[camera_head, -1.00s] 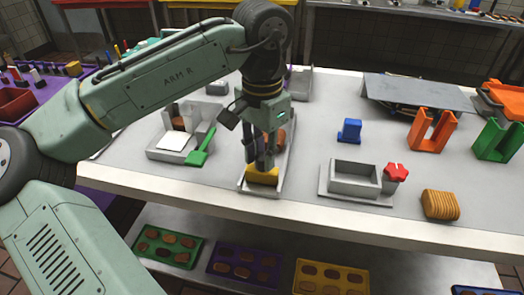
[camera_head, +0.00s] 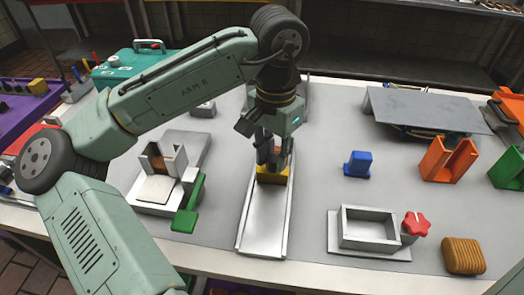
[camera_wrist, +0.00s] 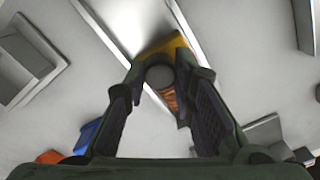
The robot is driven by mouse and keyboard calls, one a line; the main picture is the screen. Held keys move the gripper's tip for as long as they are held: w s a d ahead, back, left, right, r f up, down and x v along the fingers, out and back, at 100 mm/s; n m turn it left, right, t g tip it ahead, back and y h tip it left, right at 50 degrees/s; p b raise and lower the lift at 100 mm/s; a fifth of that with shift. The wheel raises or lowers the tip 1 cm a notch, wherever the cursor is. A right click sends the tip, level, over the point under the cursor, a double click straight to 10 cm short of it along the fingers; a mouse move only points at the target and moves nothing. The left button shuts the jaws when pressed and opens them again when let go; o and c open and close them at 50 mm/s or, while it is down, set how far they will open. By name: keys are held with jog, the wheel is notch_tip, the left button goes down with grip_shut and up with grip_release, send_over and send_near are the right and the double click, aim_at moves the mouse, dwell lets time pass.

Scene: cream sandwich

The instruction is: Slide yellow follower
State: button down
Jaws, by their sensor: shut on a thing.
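The yellow follower (camera_head: 273,175) is a block sitting in the grey channel (camera_head: 262,228), toward the far part of it. In the wrist view the yellow follower (camera_wrist: 163,47) lies between my fingertips, with a grey round knob in front of it. My gripper (camera_head: 270,160) is shut on the follower from above, and its fingers hide part of it. Brown ribbed biscuits (camera_wrist: 169,98) show in the channel beside the follower in the wrist view. The near part of the channel is empty.
A grey fixture with a green handle (camera_head: 188,205) stands left of the channel. To the right are a blue block (camera_head: 357,164), a grey box (camera_head: 370,228) with a red knob (camera_head: 415,224), and a biscuit stack (camera_head: 463,255). Orange (camera_head: 449,159) and green holders stand farther right.

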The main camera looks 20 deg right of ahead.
jog(key=shift+w+d, duration=0.4)
jog(key=shift+w, duration=0.2)
jog(key=shift+w+d, duration=0.35)
jog(key=shift+w, duration=0.2)
jog(key=c, duration=1.3)
grip_release()
jog(key=shift+c, duration=0.2)
jog(key=shift+r, duration=0.1)
notch_tip(320, 180, up, 12)
